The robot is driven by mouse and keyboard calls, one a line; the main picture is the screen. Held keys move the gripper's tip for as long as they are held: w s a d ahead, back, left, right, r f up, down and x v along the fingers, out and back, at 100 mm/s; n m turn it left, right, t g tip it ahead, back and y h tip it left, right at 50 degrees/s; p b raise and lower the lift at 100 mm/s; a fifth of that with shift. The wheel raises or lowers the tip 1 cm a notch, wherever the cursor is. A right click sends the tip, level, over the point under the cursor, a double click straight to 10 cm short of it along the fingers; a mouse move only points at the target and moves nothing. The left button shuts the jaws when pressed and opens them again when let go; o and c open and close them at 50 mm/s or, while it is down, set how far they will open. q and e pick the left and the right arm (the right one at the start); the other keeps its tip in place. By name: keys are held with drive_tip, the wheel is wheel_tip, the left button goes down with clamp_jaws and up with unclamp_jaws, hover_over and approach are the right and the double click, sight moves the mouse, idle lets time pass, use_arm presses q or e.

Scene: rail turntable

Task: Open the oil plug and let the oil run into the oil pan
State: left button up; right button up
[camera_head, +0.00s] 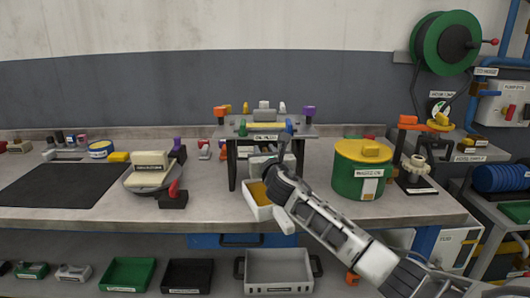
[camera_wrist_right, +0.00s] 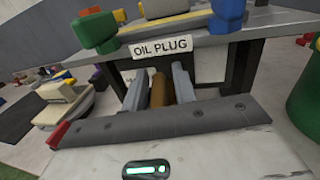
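The dark stand (camera_head: 231,165) carrying the oil plug label (camera_wrist_right: 163,47) rises at the middle of the bench. A white open box (camera_head: 251,208), which looks like the oil pan, sits below it with orange-yellow inside. My right gripper (camera_head: 272,185) reaches in from the lower right, at the stand's front and over the box's right side. In the right wrist view its two grey fingers (camera_wrist_right: 158,88) stand apart under the label. A brown-orange piece (camera_wrist_right: 158,93) shows between them; I cannot tell whether it is gripped or farther behind. My left gripper is not in view.
A green and yellow drum (camera_head: 345,182) stands to the right, close to my right arm. Scales (camera_head: 150,178) and a red-handled block (camera_head: 174,196) stand left. A black mat (camera_head: 60,184) lies farther left. Trays (camera_head: 128,273) are on the lower shelf.

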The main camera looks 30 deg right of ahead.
clamp_jaws()
drive_tip(key=shift+d+r+m+g+h+p, duration=0.15)
drive_tip(key=shift+m+g+h+p, duration=0.8)
drive_tip(key=shift+h, duration=0.65)
drive_tip(key=shift+s+f+m+g+h, duration=0.2)
drive_tip(key=shift+m+g+h, duration=0.15)
drive_tip(key=shift+m+h, duration=0.4)
drive_tip(key=shift+o, duration=1.5)
unclamp_jaws()
drive_tip(key=v, duration=1.5)
drive_tip(key=shift+s, duration=0.35)
